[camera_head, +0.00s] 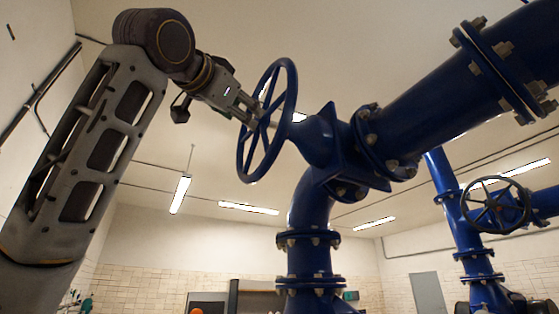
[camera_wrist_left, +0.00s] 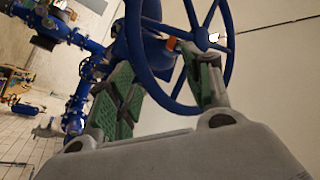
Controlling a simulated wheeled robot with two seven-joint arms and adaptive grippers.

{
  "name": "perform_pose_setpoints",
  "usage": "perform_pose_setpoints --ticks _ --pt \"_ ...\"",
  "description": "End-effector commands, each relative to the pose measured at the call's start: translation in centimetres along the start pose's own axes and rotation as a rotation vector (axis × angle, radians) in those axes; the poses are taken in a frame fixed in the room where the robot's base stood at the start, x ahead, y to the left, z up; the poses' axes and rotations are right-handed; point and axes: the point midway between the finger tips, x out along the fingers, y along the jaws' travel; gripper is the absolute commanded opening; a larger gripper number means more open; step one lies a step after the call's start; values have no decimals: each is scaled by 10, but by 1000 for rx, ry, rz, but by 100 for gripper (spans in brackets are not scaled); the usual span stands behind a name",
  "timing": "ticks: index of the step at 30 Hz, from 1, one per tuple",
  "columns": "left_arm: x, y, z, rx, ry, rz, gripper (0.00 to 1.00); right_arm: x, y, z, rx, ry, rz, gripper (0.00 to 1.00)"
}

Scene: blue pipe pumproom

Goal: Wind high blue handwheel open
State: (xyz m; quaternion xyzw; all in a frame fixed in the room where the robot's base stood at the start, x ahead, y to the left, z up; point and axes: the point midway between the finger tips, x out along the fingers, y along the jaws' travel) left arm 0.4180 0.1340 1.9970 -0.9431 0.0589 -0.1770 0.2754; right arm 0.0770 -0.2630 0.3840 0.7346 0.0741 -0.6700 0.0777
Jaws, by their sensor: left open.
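The high blue handwheel (camera_head: 290,98) has a round rim and spokes. It stands on the near end of a blue valve (camera_head: 320,138) in the head view. My left gripper (camera_head: 249,112) is at the wheel's left side, at its upper half. In the left wrist view the handwheel (camera_wrist_left: 147,75) fills the upper middle. There my left gripper (camera_wrist_left: 158,64) is open, with green-padded fingers spread. Part of the rim shows between the fingers, and the right finger overlaps the spoke area. I cannot tell whether either finger touches the wheel. My right gripper is out of view.
A thick blue flanged pipe (camera_head: 435,92) runs from the valve to the upper right. A vertical blue pipe (camera_head: 308,262) stands below it. A second, darker handwheel (camera_head: 496,205) is at the far right. Open air lies left of and below the high wheel.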

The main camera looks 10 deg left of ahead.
Motion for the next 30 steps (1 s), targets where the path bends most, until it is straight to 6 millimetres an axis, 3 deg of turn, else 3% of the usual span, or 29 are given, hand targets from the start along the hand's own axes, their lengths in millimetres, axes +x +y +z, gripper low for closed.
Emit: perform_pose_setpoints --ticks 6,23,30 --pt "-2 28 -12 73 58 125 50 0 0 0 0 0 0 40" --pt "-2 27 -14 136 72 118 50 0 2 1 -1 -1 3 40" --pt "7 28 -15 136 70 119 50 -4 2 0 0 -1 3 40"
